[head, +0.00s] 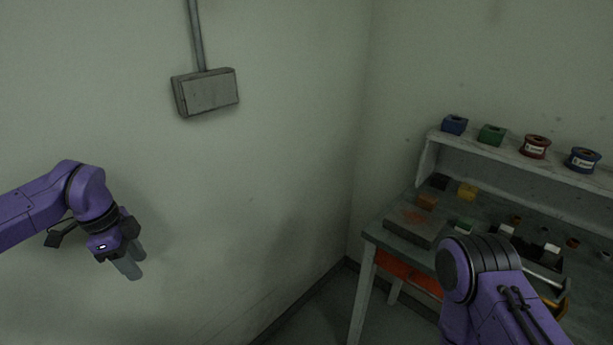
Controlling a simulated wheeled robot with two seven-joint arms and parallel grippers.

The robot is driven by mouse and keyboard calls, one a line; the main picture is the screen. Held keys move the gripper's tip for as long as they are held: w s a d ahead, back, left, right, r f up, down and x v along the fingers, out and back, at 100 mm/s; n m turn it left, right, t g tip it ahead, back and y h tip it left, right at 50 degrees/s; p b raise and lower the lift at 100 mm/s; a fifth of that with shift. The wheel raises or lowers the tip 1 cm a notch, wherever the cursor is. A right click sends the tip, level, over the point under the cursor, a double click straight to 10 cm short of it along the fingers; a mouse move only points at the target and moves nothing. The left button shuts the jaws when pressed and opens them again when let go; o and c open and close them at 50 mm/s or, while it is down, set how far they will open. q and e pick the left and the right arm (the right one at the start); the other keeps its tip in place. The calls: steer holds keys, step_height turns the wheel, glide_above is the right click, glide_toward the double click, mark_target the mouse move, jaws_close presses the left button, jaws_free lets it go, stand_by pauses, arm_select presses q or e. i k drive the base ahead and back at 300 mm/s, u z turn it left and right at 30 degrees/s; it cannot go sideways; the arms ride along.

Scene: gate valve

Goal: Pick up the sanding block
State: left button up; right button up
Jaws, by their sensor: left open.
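I cannot tell for sure which thing is the sanding block. Several small blocks lie at the left end of the workbench: an orange-brown block (427,201), a yellow block (467,191) and a dark block (439,181). My left gripper (129,268) is open and empty, pointing down in front of the wall at the left, far from the bench. My right arm stands in front of the bench at the lower right and hides part of its top. My right gripper does not show.
The workbench (372,234) has a grey slab (410,226) on its near left corner and an orange drawer (397,267) below. Its raised shelf (505,152) bears blue and green boxes and two spools. A grey wall box (207,92) hangs at upper left. The floor left of the bench is clear.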

mark_target(424, 201)
steer(key=z, duration=0.65)
steer(key=i, duration=0.85)
steer(key=z, duration=1.25)
steer(key=i, duration=0.25)
steer(key=z, duration=0.1)
